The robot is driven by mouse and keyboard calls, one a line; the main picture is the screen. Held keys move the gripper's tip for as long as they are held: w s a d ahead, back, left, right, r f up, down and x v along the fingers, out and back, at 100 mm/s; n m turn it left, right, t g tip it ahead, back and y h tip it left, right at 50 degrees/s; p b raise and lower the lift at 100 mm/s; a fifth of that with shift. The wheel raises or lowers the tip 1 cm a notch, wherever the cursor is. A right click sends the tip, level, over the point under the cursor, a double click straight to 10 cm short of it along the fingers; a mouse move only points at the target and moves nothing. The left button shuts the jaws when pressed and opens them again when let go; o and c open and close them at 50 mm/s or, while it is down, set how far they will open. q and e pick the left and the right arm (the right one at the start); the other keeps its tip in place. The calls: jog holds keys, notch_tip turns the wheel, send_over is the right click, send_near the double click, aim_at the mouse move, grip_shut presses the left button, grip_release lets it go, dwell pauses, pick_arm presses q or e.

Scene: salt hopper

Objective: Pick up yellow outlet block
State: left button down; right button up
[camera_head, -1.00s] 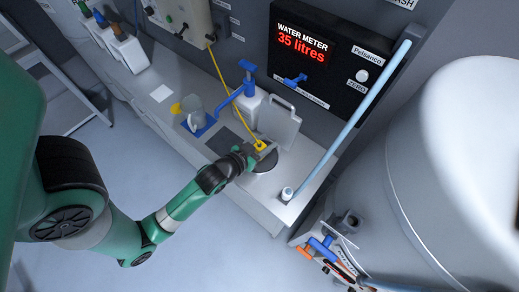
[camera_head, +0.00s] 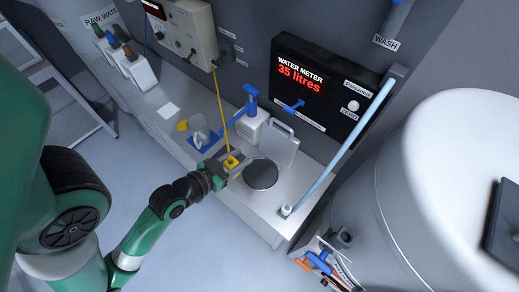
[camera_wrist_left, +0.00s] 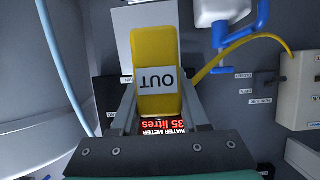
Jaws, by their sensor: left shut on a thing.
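The yellow outlet block (camera_head: 231,161) is between the fingers of my left gripper (camera_head: 229,165), to the left of the round dark plate. In the left wrist view the block (camera_wrist_left: 154,45) fills the space between both fingers, and its white label reads OUT upside down. My left gripper is shut on it. A yellow cable (camera_head: 219,100) runs from the block up to the cream control box (camera_head: 190,28). The block appears held above the counter, but its exact height is hard to tell. My right gripper is not in view.
The round dark plate (camera_head: 261,174) lies bare on the counter, with an upright grey panel (camera_head: 281,147) behind it. A blue-topped white bottle (camera_head: 251,126), a clear jug (camera_head: 199,132) and a pale blue tube (camera_head: 345,138) stand nearby. A large grey tank (camera_head: 440,190) fills the right.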

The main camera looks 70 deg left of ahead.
aim_at(224, 162)
pick_arm(q)
jog(key=s, duration=0.1)
jog(key=s+r, duration=0.1)
jog(key=s, duration=0.1)
jog(key=shift+s+d+r, duration=0.1)
jog(key=shift+d+r, duration=0.15)
jog(key=shift+s+d+r+p, duration=0.15)
jog(key=shift+s+p, duration=0.25)
jog(key=shift+p, duration=0.1)
jog(key=shift+s+d+r, duration=0.1)
jog(key=shift+s+r, duration=0.05)
